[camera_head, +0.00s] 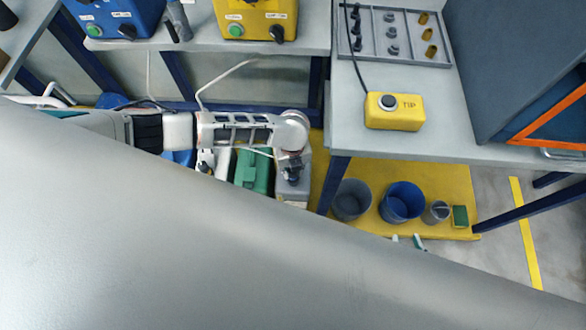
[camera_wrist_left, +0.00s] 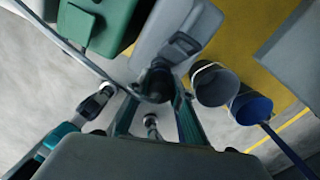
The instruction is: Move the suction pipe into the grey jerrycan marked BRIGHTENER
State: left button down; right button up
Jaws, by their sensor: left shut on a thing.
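My left gripper (camera_head: 290,172) is over the grey jerrycan (camera_head: 292,192), which stands right of a green jerrycan (camera_head: 254,168). In the left wrist view the left gripper (camera_wrist_left: 156,100) is shut on the suction pipe, whose pale hose (camera_wrist_left: 92,68) comes in from the upper left. The grey jerrycan (camera_wrist_left: 180,22) with its handle lies just beyond the fingers. A dark round part shows between the fingers; I cannot tell whether the pipe's end is inside the can's neck. No marking is readable. Teal fingertips of my right gripper (camera_head: 406,240) show apart, mostly hidden behind my arm.
A grey bucket (camera_head: 350,200), a blue bucket (camera_head: 403,202), a small can (camera_head: 436,212) and a green block (camera_head: 460,216) stand on the yellow mat (camera_head: 385,172). A table leg (camera_head: 333,184) rises just right of the grey can. A yellow TIP box (camera_head: 394,111) sits on the table.

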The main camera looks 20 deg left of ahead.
pick_arm(q)
jog(key=shift+f, duration=0.2)
pick_arm(e)
jog(key=shift+d+f, duration=0.1)
pick_arm(q)
jog(key=shift+f, duration=0.2)
pick_arm(e)
jog(key=shift+s+f, duration=0.1)
jog(key=shift+f, duration=0.15)
pick_arm(q)
jog(key=shift+f, duration=0.1)
jog(key=c, duration=1.7)
grip_release()
pick_arm(e)
jog(key=shift+s+f, duration=0.2)
jog(key=shift+s, duration=0.2)
pick_arm(q)
notch_tip(320, 180, up, 12)
jog(key=shift+r, duration=0.1)
pick_arm(e)
jog(key=shift+w+r, duration=0.1)
jog(key=shift+w, duration=0.1)
